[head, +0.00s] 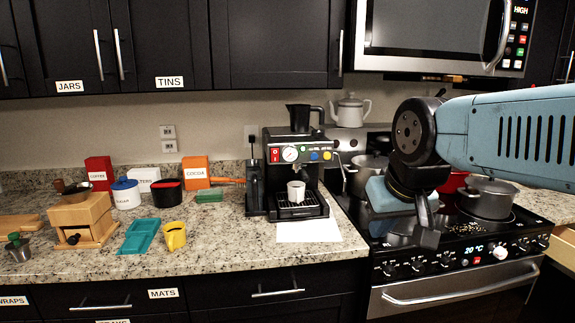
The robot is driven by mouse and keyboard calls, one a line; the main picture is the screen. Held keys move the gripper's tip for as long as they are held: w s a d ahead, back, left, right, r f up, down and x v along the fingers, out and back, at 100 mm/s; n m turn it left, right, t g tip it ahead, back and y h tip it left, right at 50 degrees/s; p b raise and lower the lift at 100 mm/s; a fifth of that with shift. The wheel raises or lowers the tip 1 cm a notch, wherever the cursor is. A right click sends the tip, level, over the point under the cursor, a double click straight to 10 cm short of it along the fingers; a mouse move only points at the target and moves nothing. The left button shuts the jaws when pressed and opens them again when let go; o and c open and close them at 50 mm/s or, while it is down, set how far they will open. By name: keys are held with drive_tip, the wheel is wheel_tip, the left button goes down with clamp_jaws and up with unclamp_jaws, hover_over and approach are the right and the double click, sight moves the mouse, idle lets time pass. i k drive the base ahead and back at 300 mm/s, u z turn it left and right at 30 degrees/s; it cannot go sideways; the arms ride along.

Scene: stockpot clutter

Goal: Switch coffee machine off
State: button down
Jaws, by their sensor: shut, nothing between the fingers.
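The black coffee machine (317,160) stands on the granite counter left of the stove. Its front panel has a red switch (275,155) at the left, a round gauge (291,154) and several coloured buttons. The switch's position is too small to tell. A white cup (296,190) stands on its drip tray. My gripper (428,240) is shut and empty, pointing down over the front of the stove, to the right of the machine and apart from it.
Pots, including a steel one (490,197), stand on the stove (465,250) around my arm. A white sheet (310,230) lies before the machine. A yellow cup (174,236), teal tray (139,236) and wooden grinder (83,218) stand left. A microwave (440,35) hangs above.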

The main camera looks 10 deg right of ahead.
sight(275, 152)
drive_tip(key=z, duration=0.05)
drive_tip(key=k, duration=0.5)
drive_tip(key=z, duration=0.9)
drive_tip(key=i, duration=0.85)
drive_tip(key=u, duration=1)
